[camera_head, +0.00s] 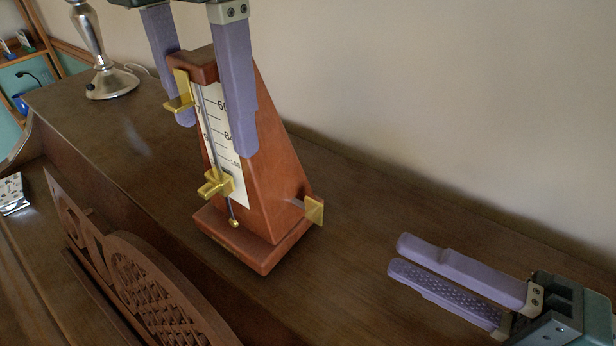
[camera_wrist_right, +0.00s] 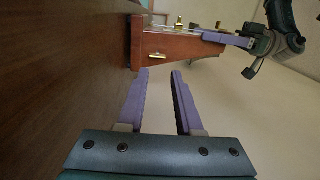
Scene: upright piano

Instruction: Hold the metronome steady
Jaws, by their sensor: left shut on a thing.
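The metronome (camera_head: 275,170) is a reddish-brown wooden pyramid with a white numbered scale, a rod with a brass weight (camera_head: 216,185) and a brass key (camera_head: 315,209) on its right side. It stands on the piano top in the head view. My left gripper (camera_head: 214,138) comes down from above and is shut on its upper part, one finger on each side. My right gripper (camera_head: 398,256) is open and empty, to the right of the metronome and apart from it. In the right wrist view the metronome (camera_wrist_right: 175,48) shows sideways beyond the right fingertips (camera_wrist_right: 161,75).
The dark wooden piano top (camera_head: 345,285) is clear between the metronome and my right gripper. A metal lamp base (camera_head: 112,83) stands at the back left. A carved music stand (camera_head: 150,290) is at the front left. The wall (camera_head: 440,90) is close behind.

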